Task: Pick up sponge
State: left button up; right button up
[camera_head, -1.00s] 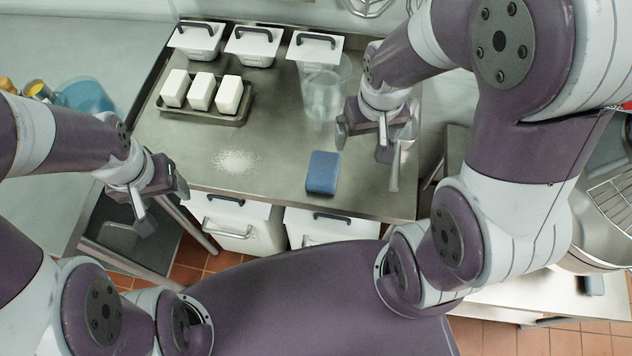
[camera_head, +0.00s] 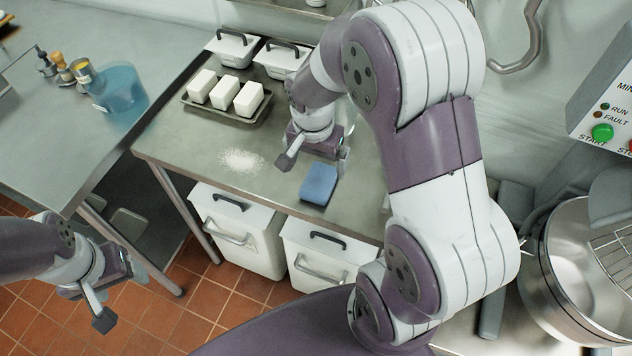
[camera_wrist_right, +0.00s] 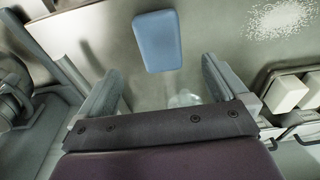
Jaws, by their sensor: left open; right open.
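The blue sponge (camera_head: 319,184) lies flat on the steel table, near its front edge. It also shows at the top middle of the right wrist view (camera_wrist_right: 158,40), just beyond and between the fingers. My right gripper (camera_head: 312,160) is open and empty above the table, just behind the sponge in the head view; its fingers show apart in the right wrist view (camera_wrist_right: 157,88). My left gripper (camera_head: 115,290) is open and empty at the lower left, over the floor and away from the table.
The steel table (camera_head: 180,150) carries a dark tray (camera_head: 228,116) with three white blocks and a patch of white powder (camera_head: 241,160). White lidded containers (camera_head: 232,48) stand behind. White bins (camera_head: 240,235) stand below the front edge. A blue container (camera_head: 122,90) stands on the left counter.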

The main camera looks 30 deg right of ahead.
aim_at(319, 179)
jog(key=f, duration=0.5)
jog(key=d+f, duration=0.1)
jog(key=f, duration=0.2)
jog(key=shift+w+f+p, duration=0.3)
jog(key=shift+w, duration=0.1)
jog(key=c, duration=1.1)
jog(key=shift+r, duration=0.15)
jog(key=shift+r, duration=0.3)
jog(key=r, duration=0.2)
jog(key=s+r, duration=0.1)
jog(key=r, duration=0.1)
jog(key=s+d+r, duration=0.1)
jog(key=s+r, duration=0.5)
jog(key=s, duration=0.4)
jog(key=shift+s+d, duration=0.3)
jog(key=shift+d, duration=0.05)
jog(key=shift+r, duration=0.1)
